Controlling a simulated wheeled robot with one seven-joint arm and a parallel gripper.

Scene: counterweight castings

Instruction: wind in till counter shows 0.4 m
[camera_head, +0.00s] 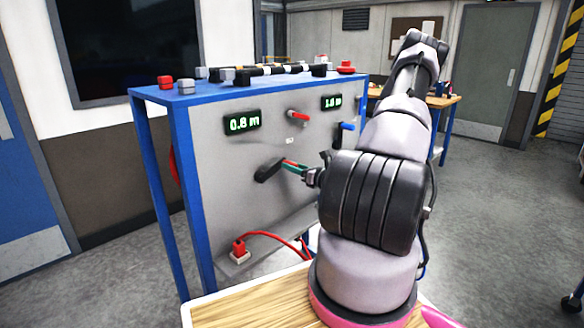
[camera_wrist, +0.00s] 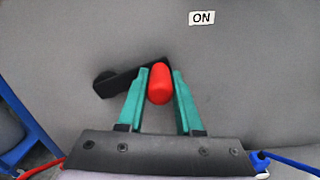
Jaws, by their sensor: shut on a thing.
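The winch panel (camera_head: 225,165) stands in front of me in a blue frame. Its left counter (camera_head: 242,123) glows green and appears to read 0.6 m. Below it is a black crank arm (camera_head: 268,170), which in the wrist view (camera_wrist: 122,82) slants up from its hub at left to a red grip knob (camera_wrist: 160,84). My gripper (camera_wrist: 159,90) has green fingers, one on each side of the red knob, and is shut on it. In the head view my gripper (camera_head: 294,165) is at the crank, and the fingers partly hide the knob.
A second counter (camera_head: 332,102), roughly 1.6 m, sits to the right, above a blue-handled crank (camera_head: 346,127). A red lever (camera_head: 298,116) is between them, with an ON label (camera_wrist: 201,18) below. A red block (camera_head: 239,250) with a red line rests on the low ledge.

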